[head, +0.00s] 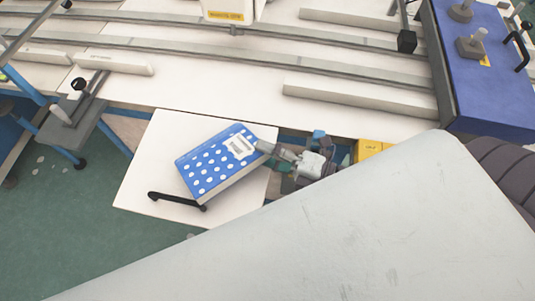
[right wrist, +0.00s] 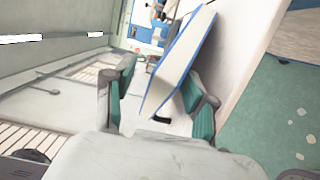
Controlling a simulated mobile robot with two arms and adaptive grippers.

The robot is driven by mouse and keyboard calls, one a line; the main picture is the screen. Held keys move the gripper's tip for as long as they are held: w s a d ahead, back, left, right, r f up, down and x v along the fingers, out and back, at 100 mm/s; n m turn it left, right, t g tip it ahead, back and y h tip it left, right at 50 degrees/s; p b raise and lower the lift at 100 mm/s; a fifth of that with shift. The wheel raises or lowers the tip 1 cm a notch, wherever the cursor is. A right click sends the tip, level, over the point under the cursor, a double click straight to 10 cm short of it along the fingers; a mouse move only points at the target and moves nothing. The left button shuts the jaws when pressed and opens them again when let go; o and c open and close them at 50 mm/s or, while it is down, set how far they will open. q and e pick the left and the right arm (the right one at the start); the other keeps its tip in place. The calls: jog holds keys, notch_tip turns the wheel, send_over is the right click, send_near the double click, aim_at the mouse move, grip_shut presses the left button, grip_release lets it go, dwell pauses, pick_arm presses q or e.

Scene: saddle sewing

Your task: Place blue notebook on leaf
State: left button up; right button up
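The blue notebook (head: 212,162) has white dots and a white label. In the head view it lies over the white leaf (head: 140,190), turned at an angle; whether its whole underside touches the leaf cannot be told. My right gripper (head: 268,149) is at the notebook's right edge, by the label. In the right wrist view the notebook (right wrist: 180,60) shows edge-on between the gripper's two teal-padded fingers (right wrist: 162,95). The fingers are spread wide, with a gap beside the notebook on the left. My left gripper is not in view.
A black handle (head: 176,201) sits at the leaf's front edge by the notebook. Behind is a long white table (head: 190,85) with metal rails and white bars. A blue machine block (head: 485,85) stands at right. Green floor (head: 60,225) lies left of the leaf.

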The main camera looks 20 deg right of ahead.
jog(key=shift+s+d, duration=0.15)
jog(key=o, duration=0.9)
jog(key=v, duration=1.2)
jog(key=shift+d, duration=0.1)
